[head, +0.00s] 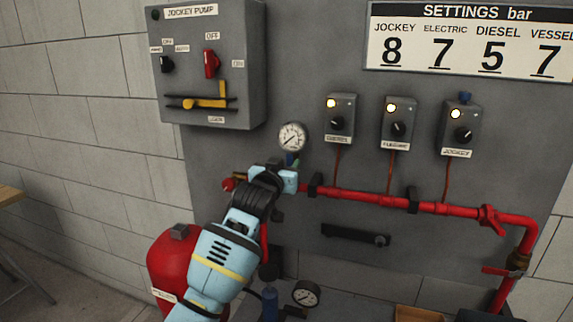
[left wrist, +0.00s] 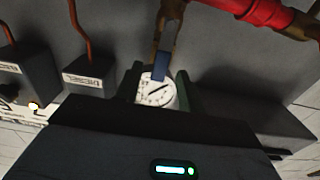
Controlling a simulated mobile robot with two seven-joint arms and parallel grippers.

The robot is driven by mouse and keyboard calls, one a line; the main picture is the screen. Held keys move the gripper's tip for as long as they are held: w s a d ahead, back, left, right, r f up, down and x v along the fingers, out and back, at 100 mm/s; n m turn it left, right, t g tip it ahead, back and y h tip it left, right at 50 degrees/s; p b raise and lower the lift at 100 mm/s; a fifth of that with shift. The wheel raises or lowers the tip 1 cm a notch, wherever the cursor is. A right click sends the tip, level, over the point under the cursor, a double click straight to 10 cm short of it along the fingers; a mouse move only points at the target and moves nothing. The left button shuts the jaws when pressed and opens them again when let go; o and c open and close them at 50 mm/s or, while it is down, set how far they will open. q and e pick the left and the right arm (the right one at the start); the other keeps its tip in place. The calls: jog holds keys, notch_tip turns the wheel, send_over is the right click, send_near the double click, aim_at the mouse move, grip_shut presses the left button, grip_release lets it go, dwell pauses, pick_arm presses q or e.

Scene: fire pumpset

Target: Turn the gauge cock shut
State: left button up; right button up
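The pressure gauge (head: 292,137) is round and white-faced, on a short stem above the red pipe. The gauge cock's blue handle (head: 289,159) shows just below it, partly hidden by my left gripper (head: 287,175). In the left wrist view, the blue handle (left wrist: 161,66) stands roughly in line with the brown stem, with the gauge (left wrist: 157,91) behind it. The two dark fingers of my left gripper (left wrist: 160,80) stand apart, one on each side of the handle. I see gaps, so it looks open around the handle. My right gripper is out of view.
The red pipe (head: 375,198) runs right from the cock. Several grey pressure switch boxes (head: 398,122) with thin red tubes hang above it. A control cabinet (head: 212,65) is at upper left. A red tank (head: 172,258) stands below left, and another gauge (head: 306,293) sits low.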

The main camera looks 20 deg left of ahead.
pick_arm(q)
jog(key=shift+w, duration=0.4)
grip_shut()
